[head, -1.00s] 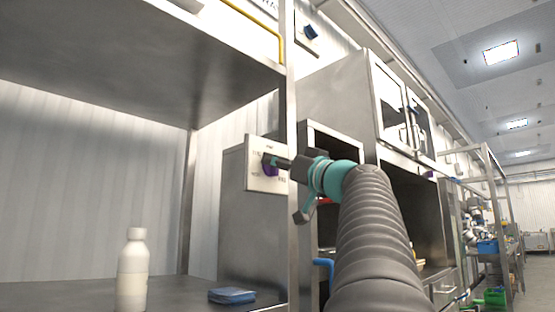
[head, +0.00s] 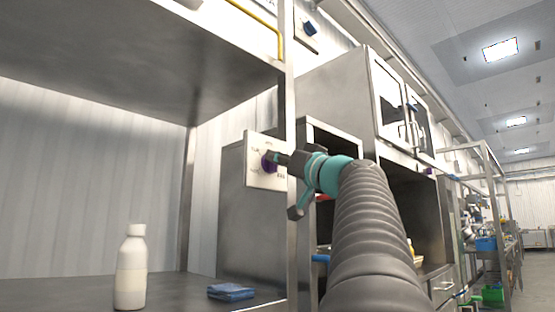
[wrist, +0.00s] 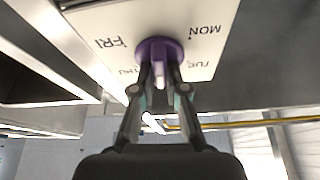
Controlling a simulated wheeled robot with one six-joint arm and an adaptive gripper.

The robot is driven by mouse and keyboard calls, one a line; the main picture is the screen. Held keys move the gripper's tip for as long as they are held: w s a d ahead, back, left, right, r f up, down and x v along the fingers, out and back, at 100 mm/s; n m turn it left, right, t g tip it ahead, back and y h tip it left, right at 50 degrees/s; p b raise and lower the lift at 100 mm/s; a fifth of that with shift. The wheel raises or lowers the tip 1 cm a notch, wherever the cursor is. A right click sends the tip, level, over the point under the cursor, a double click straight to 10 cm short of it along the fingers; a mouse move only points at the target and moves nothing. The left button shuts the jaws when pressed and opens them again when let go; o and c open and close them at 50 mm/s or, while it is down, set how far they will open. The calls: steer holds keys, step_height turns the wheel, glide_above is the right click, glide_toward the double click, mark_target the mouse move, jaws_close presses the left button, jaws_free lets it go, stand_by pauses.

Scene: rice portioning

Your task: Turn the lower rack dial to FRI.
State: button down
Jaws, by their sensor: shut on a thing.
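The lower rack dial is a purple knob (head: 267,165) on a white plate (head: 253,179) fixed at the rack post. In the wrist view the purple dial (wrist: 158,47) sits between FRI at upper left and MON at upper right, with TUE and THU lower down. A white mark on the dial faces the bottom of that view, between TUE and THU, away from FRI. My gripper (wrist: 160,72) is shut on the dial, its two fingers on either side of the knob's grip. In the head view my gripper (head: 280,158) reaches the plate from the right. The fingers hide part of the dial.
Another plate with a blue dial (head: 309,27) is higher on the rack. A steel post (head: 291,230) stands close to my gripper. A glass-doored cabinet (head: 390,95) is behind my arm.

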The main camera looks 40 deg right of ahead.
steer(key=m+g+h+p, duration=0.1)
steer(key=m+g+p, duration=0.1)
steer(key=m, duration=0.6)
steer(key=m+g+h+p, duration=0.2)
steer(key=m+p, duration=0.1)
steer(key=m, duration=0.6)
steer(key=f+m+g+h+p, duration=0.1)
steer(key=m+g+p, duration=0.2)
steer(key=m, duration=0.5)
steer(key=shift+d+m+h+p, duration=0.3)
steer(key=shift+h+p, duration=0.05)
steer(key=shift+h, duration=0.05)
steer(key=c, duration=1.2)
jaws_free()
steer(key=v, duration=1.2)
